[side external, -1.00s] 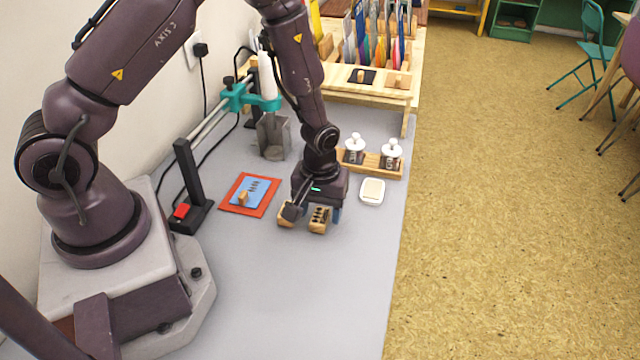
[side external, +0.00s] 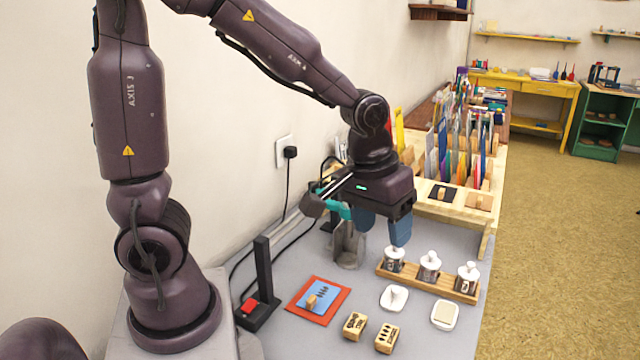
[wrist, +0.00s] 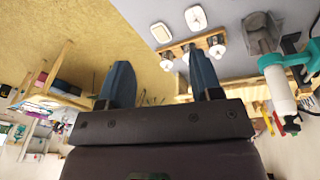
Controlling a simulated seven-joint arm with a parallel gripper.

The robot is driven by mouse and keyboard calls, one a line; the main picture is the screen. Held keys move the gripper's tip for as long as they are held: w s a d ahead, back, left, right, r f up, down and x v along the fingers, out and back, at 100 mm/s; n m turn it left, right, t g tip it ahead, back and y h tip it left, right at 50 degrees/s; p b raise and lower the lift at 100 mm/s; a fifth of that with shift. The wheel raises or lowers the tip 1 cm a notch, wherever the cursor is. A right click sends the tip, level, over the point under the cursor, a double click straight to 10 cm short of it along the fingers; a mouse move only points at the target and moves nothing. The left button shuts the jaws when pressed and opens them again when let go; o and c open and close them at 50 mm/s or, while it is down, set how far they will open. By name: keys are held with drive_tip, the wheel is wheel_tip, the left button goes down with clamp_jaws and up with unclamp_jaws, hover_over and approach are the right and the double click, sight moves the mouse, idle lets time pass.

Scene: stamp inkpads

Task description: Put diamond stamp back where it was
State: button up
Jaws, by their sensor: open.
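My gripper (side external: 382,228) is open and empty, raised at the back of the grey table with its fingers pointing down. Its two blue fingers also show apart in the wrist view (wrist: 160,80), with nothing between them. Three white-knobbed stamps stand in a wooden rack (side external: 452,290): left (side external: 394,260), middle (side external: 429,266) and right (side external: 468,278). In the side view the right finger overlaps the area just above the left stamp. Their labels are too small to read, so I cannot tell which is the diamond stamp. One wooden block (side external: 387,338) has dark marks on its front.
Another wooden block (side external: 354,325) lies beside the marked one. Two white pads, left (side external: 394,298) and right (side external: 445,314), lie before the rack. A blue card on a red mat (side external: 319,300) lies left. A grey holder (side external: 349,245) stands behind.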

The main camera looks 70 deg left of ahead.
drive_tip(key=s+r+m+t, duration=0.3)
drive_tip(key=s+r+m, duration=0.2)
drive_tip(key=s+r, duration=0.4)
drive_tip(key=shift+s+r, duration=0.2)
drive_tip(key=shift+s, duration=0.7)
